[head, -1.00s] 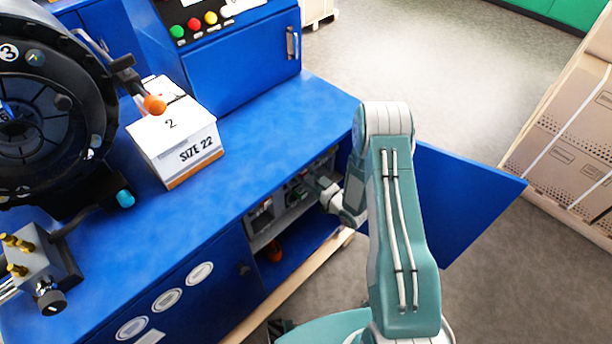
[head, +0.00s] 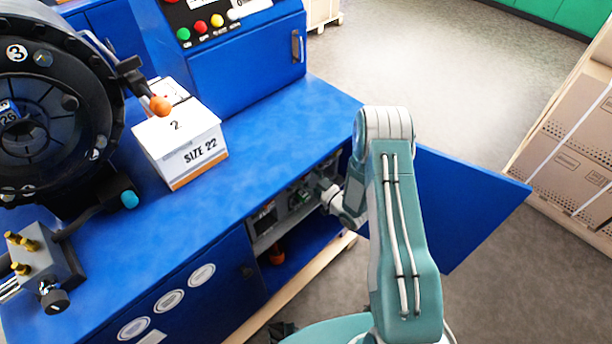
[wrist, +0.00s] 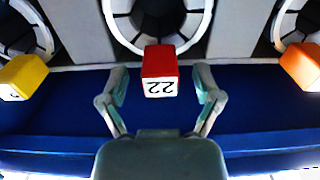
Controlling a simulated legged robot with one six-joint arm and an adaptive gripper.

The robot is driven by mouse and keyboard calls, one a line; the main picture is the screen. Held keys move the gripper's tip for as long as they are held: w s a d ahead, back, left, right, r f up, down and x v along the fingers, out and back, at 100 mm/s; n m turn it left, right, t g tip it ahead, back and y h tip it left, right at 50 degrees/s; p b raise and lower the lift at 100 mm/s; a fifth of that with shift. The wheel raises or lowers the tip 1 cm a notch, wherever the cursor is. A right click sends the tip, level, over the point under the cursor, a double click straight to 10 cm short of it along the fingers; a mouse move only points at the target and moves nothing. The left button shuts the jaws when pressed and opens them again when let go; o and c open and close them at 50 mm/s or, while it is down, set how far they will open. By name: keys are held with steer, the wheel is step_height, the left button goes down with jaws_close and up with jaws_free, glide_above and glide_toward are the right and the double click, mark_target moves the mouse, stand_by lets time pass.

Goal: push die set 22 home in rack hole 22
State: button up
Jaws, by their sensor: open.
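Die set 22 is in the wrist view, a black segmented die set (wrist: 158,18) sitting in a white-rimmed round hole, rack hole 22 (wrist: 206,22). How deep it sits I cannot tell. A red block marked 22 (wrist: 160,70), its number upside down, is just below the hole. My gripper (wrist: 160,84) has its two fingers apart, one on each side of the red block, with gaps visible. In the head view my gripper (head: 328,190) reaches into the open cabinet under the blue bench, and the rack (head: 270,228) there is mostly in shadow.
A yellow block (wrist: 22,76) and an orange block (wrist: 300,64) flank the red one, below neighbouring holes. The open blue door (head: 460,205) stands right of my arm. A SIZE 22 box (head: 182,145) and a black crimper (head: 50,110) stand on the bench (head: 270,120).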

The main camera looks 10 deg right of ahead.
steer(key=shift+f, duration=0.2)
steer(key=v, duration=1.2)
